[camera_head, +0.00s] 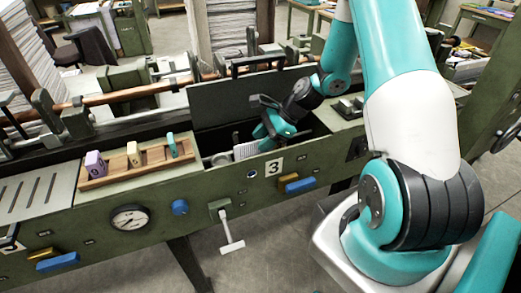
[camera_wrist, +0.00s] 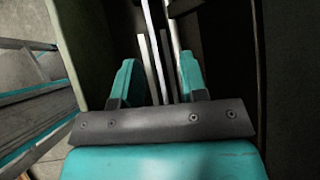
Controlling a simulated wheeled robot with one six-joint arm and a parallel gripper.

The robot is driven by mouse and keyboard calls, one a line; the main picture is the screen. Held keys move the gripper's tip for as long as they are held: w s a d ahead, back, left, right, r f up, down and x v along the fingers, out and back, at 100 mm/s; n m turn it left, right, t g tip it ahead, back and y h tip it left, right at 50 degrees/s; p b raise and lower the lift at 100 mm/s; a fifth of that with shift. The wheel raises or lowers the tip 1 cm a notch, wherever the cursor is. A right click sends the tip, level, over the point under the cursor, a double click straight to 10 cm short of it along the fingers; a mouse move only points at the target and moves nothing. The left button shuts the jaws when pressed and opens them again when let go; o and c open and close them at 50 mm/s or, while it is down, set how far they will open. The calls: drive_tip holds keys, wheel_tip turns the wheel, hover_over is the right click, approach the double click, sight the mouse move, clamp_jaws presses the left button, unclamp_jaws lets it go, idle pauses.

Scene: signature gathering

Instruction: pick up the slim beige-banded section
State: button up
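My gripper (camera_head: 264,142) reaches down into the open compartment marked 3 in the head view. In the wrist view the two teal fingers stand apart, with a clear gap between them (camera_wrist: 157,68). Pale upright strips (camera_wrist: 149,75) show between and beyond the fingertips, seen edge-on; I cannot tell whether a finger touches them. In the head view a white ridged piece (camera_head: 246,151) stands in the compartment, just left of the gripper.
The compartment's raised dark lid (camera_head: 225,101) stands behind my gripper. To the left, a wooden rack (camera_head: 128,178) holds purple, cream and teal blocks. The green machine front carries a gauge (camera_head: 129,217), a blue knob (camera_head: 180,207) and a white-handled lever (camera_head: 231,245). Dark walls close in around the fingers.

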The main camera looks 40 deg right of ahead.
clamp_jaws()
drive_tip(key=shift+w+r, duration=0.1)
drive_tip(key=shift+r, duration=0.1)
